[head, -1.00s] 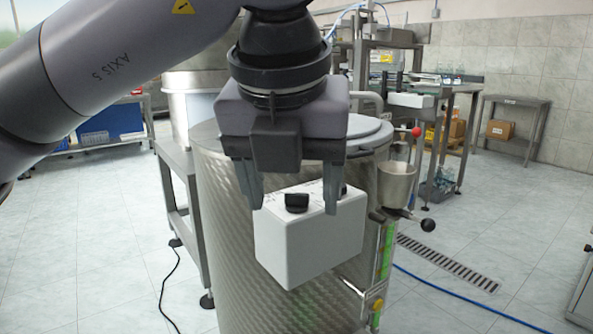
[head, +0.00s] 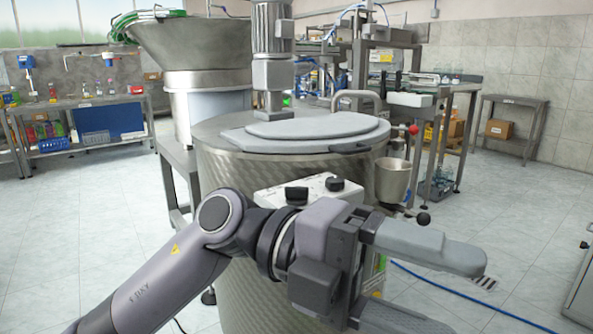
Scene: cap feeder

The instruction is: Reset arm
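My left arm comes in from the lower left. My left gripper (head: 462,295) points to the right, low in front of the steel tank. Its two fingers are wide apart, with nothing visible between them. The lower finger runs to the bottom edge of the picture. A white control box (head: 272,196) with two black knobs is on the tank's front, partly hidden behind my wrist. My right gripper is not in view.
The round steel tank (head: 222,182) with a grey lid (head: 315,133) stands in the middle. A small metal cup (head: 393,181) sits at its right. A blue hose lies on the floor. The tiled floor (head: 500,210) at right is mostly clear.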

